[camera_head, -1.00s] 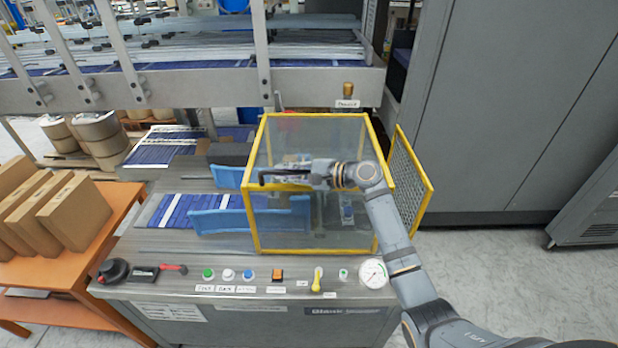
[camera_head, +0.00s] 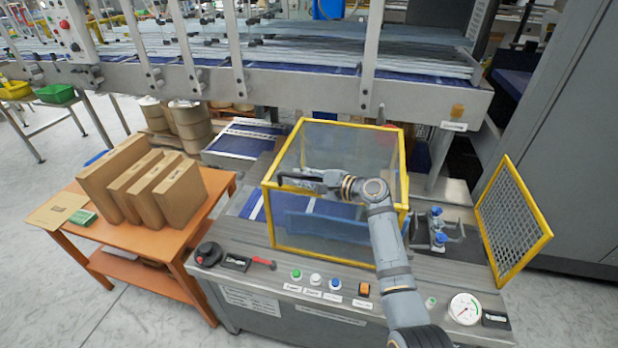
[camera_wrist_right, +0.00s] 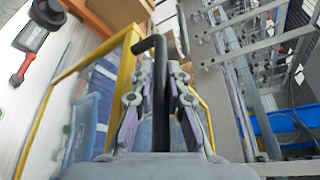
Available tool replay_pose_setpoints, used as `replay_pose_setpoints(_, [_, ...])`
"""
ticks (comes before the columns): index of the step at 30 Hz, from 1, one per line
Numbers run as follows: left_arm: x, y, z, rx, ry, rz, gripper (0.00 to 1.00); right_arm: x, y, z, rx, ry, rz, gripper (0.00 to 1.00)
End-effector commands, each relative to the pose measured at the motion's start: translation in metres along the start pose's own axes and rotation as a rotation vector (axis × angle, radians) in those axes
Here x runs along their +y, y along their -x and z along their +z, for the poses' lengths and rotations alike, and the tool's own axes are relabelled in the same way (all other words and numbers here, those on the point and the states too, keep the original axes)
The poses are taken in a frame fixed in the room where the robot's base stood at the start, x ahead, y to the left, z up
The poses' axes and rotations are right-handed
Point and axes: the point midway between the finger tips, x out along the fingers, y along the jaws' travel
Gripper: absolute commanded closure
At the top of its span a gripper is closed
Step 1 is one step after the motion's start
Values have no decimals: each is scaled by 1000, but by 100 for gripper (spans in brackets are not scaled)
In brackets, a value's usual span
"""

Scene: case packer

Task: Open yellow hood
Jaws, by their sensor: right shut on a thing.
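The yellow hood (camera_head: 268,215) is a clear box with a yellow frame, standing over the left and middle part of the machine top in the head view. A black bar handle (camera_head: 284,175) is on its front side; it also shows in the wrist view (camera_wrist_right: 160,95). My right gripper (camera_head: 303,182) is shut on this handle, with a finger on each side of it in the wrist view (camera_wrist_right: 158,105). Part of the hood's front is hidden behind my right arm. A fixture with blue-topped parts (camera_head: 437,228) stands uncovered right of the hood. My left gripper is not in view.
A yellow-framed mesh panel (camera_head: 512,220) stands at the right of the machine. A control strip with buttons (camera_head: 316,280) and a gauge (camera_head: 464,308) runs along the front. An orange table (camera_head: 150,235) with cardboard boxes (camera_head: 178,192) is at left. A conveyor (camera_head: 300,88) runs behind.

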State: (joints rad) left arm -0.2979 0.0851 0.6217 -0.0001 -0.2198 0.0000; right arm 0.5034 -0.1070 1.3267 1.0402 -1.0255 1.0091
Motion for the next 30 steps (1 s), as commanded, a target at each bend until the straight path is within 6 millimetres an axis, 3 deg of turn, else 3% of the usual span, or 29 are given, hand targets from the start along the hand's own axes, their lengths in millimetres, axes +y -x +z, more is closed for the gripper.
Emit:
replay_pose_setpoints(4, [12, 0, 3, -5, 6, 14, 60, 1, -5, 3, -2, -1, 1, 100])
replay_pose_setpoints(16, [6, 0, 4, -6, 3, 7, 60, 1, -6, 3, -1, -1, 1, 100])
replay_pose_setpoints(17, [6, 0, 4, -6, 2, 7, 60, 1, -6, 3, -1, -1, 1, 83])
replay_pose_setpoints(21, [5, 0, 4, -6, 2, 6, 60, 1, -6, 3, -1, -1, 1, 64])
replay_pose_setpoints(30, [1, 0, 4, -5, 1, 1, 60, 0, -5, 3, -1, -1, 0, 63])
